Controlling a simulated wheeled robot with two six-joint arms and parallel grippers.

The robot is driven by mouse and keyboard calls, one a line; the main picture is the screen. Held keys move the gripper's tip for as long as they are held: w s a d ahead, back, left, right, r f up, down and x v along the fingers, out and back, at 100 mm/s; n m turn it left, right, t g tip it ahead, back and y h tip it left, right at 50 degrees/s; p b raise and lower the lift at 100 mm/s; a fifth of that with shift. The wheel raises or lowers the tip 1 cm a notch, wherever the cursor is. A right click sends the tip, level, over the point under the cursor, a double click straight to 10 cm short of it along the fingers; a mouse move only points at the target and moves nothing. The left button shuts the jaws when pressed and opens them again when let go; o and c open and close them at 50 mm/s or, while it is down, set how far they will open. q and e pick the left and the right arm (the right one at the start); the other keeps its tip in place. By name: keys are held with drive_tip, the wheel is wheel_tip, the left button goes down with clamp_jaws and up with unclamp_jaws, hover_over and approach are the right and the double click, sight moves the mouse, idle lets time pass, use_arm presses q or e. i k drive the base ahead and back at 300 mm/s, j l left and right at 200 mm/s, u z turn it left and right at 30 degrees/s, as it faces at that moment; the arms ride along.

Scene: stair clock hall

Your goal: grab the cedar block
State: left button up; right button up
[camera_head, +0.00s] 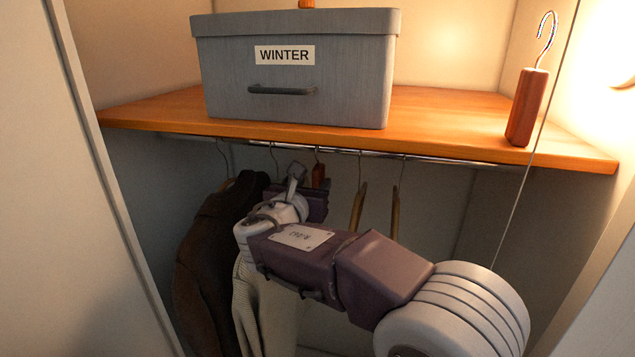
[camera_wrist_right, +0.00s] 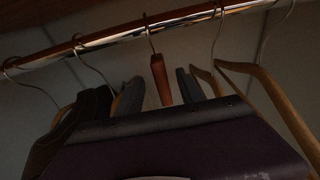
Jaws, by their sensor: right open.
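A red-brown cedar block (camera_head: 318,174) hangs by a hook from the closet rail, under the shelf. It also hangs near the middle of the right wrist view (camera_wrist_right: 160,80). A similar block with a hook (camera_head: 526,107) stands upright on the right end of the shelf. My right gripper (camera_head: 306,186) is under the rail at the hanging block. In the right wrist view its two grey fingers (camera_wrist_right: 161,92) are apart, with the hanging block showing between them. I cannot tell how deep it sits between them. My left gripper is out of view.
A wooden shelf (camera_head: 440,118) carries a grey box marked WINTER (camera_head: 340,85). Below, a metal rail (camera_head: 430,156) holds a dark coat (camera_head: 205,255), a pale garment (camera_head: 275,310) and bare wooden hangers (camera_head: 358,208) right of the block. A thin cord (camera_head: 520,195) hangs at right.

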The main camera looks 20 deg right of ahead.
sight(532, 85)
drive_tip(key=k, duration=1)
